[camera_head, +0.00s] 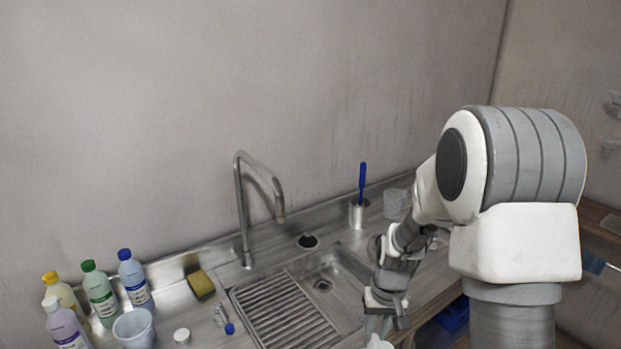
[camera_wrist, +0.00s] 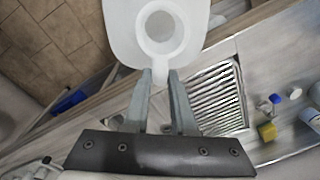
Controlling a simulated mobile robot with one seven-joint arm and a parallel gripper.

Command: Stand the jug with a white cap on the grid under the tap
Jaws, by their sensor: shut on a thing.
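A whitish, translucent jug (camera_wrist: 118,30) fills the top of the wrist view, with a white ring-shaped top (camera_wrist: 162,32); I cannot tell whether this is a cap or an open neck. My gripper (camera_wrist: 160,74) is shut on its handle (camera_wrist: 158,92). In the head view my gripper (camera_head: 385,300) is at the right front of the counter, and only a white bit of the jug (camera_head: 378,342) shows at the bottom edge. The slatted grid (camera_head: 285,312) lies left of the basin, bare; it also shows in the wrist view (camera_wrist: 217,98). The tap (camera_head: 243,205) arches behind it.
Several capped bottles (camera_head: 101,297), a cup (camera_head: 134,328), a loose white cap (camera_head: 181,336), a small blue-ended item (camera_head: 229,328) and a sponge (camera_head: 201,284) stand left of the grid. A metal holder (camera_head: 358,213) with a blue-handled brush stands behind the basin (camera_head: 335,278).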

